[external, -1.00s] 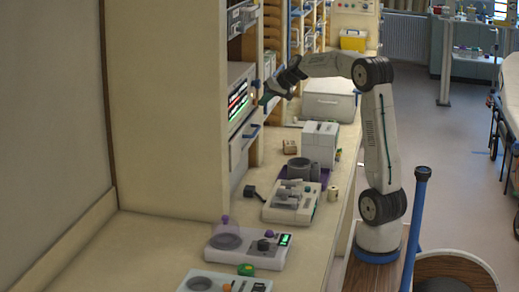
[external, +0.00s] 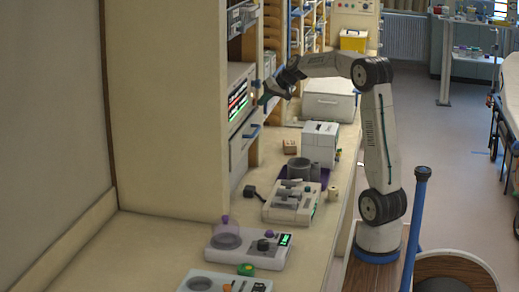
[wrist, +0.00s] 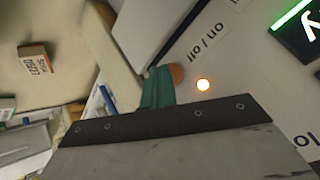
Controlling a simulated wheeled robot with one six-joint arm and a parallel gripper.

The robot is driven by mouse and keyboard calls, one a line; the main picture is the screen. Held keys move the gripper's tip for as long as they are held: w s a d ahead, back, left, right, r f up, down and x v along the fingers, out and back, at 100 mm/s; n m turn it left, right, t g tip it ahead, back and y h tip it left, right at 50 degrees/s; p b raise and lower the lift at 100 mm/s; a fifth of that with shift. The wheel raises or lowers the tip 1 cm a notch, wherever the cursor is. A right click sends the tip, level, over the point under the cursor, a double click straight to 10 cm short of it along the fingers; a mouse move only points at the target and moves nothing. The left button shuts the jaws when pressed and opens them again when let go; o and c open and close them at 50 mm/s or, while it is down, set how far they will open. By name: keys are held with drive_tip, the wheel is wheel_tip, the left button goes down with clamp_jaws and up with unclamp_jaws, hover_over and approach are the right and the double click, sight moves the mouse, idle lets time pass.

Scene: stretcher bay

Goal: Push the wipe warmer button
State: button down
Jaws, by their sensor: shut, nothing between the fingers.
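The wipe warmer (external: 240,90) appears to be the grey-fronted unit with a lit display, set in the tall cream cabinet. In the wrist view its pale front panel (wrist: 235,60) carries an on/off label, a round orange-brown button (wrist: 178,74) and a small glowing orange light (wrist: 203,84). My gripper (external: 264,99) is at the right side of the unit's front. In the wrist view its teal fingers (wrist: 158,86) are shut and empty, with their tips right at the button and partly covering it. I cannot tell whether they touch or press it.
A blue-handled drawer front (external: 243,142) is below the unit. The counter (external: 165,245) holds a white device with a purple-knobbed dome (external: 228,236), another white device (external: 290,205), a white box (external: 320,143) and a small brown box (external: 290,147). A large pale case (external: 328,105) stands behind.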

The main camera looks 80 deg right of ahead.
drive_tip(key=shift+w, duration=0.25)
drive_tip(key=shift+s, duration=0.45)
idle(0.3)
drive_tip(key=s, duration=0.6)
drive_tip(key=shift+a, duration=0.15)
idle(3.1)
